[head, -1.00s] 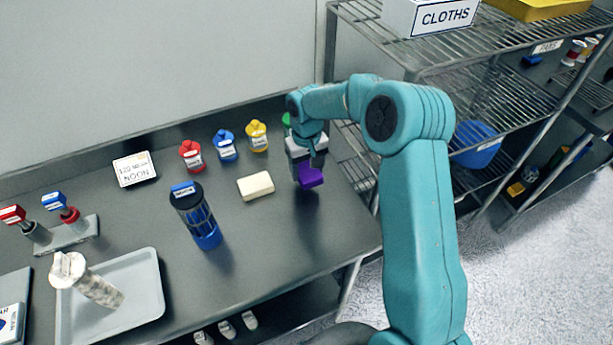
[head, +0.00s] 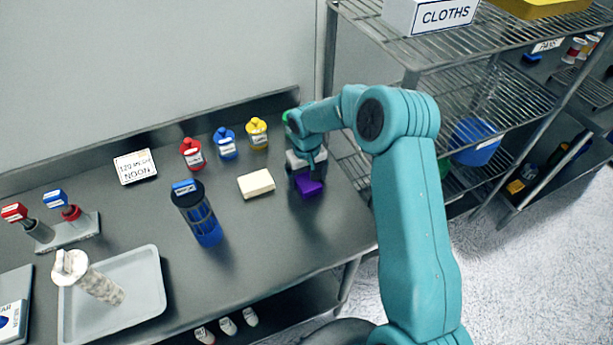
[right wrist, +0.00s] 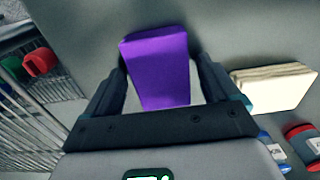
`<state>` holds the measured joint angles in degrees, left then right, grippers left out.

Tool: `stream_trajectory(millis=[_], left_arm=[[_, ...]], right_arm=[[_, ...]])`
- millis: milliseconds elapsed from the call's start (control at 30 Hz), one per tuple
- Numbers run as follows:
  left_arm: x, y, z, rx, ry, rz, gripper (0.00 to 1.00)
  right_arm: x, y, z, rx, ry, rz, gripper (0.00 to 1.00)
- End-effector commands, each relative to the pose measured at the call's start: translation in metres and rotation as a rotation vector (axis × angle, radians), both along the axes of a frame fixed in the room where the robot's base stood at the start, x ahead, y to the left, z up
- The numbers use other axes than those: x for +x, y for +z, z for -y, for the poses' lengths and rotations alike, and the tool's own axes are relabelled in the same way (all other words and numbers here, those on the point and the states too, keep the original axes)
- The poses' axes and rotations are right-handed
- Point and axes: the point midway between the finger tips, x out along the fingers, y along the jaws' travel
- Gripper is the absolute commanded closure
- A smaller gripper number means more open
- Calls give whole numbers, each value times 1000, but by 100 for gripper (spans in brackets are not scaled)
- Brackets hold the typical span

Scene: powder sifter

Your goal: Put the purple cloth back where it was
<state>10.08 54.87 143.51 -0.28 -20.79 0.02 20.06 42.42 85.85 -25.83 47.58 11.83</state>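The purple cloth (head: 309,187) is a small folded block on the dark table, near its right end and to the right of a cream block. My right gripper (head: 306,166) is just above and behind it, pointing down. In the right wrist view, the purple cloth (right wrist: 158,65) shows between the two fingers of my right gripper (right wrist: 160,70). The fingers are spread, with narrow gaps beside the cloth, and look open. Whether the cloth lies fully flat on the table is hard to tell. My left gripper is not in view.
The cream block (head: 256,184) lies close by, with a blue shaker (head: 205,222) farther left. Red (head: 192,155), blue (head: 226,145) and yellow (head: 257,134) bottles stand behind. A white box labelled CLOTHS (head: 398,15) is on the wire rack at the right.

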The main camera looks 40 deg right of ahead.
Motion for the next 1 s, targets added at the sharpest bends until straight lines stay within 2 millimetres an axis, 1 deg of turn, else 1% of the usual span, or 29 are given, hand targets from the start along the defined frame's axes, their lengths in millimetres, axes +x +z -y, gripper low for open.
stream_trajectory(millis=[133, 200, 267, 367, 500, 600, 700, 833, 1000], left_arm=[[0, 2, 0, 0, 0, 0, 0], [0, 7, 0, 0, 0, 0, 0], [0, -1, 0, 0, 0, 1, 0], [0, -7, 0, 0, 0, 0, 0], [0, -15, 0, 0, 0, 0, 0], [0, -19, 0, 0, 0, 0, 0], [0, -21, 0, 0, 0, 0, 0], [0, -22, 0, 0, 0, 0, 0], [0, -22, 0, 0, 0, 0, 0]], right_arm=[[0, 2, 0, 0, 0, 0, 11], [0, 7, 0, 0, 0, 0, 11], [1, 11, 0, -2, 0, 5, 11], [1, 31, 0, -2, -1, 6, 11], [1, 65, 0, -2, 0, 7, 11], [1, 87, 0, -2, -1, 6, 11], [1, 105, 0, -1, 1, 4, 11], [0, 119, 0, -1, 0, 2, 11], [0, 124, 0, 0, 0, 0, 11]])
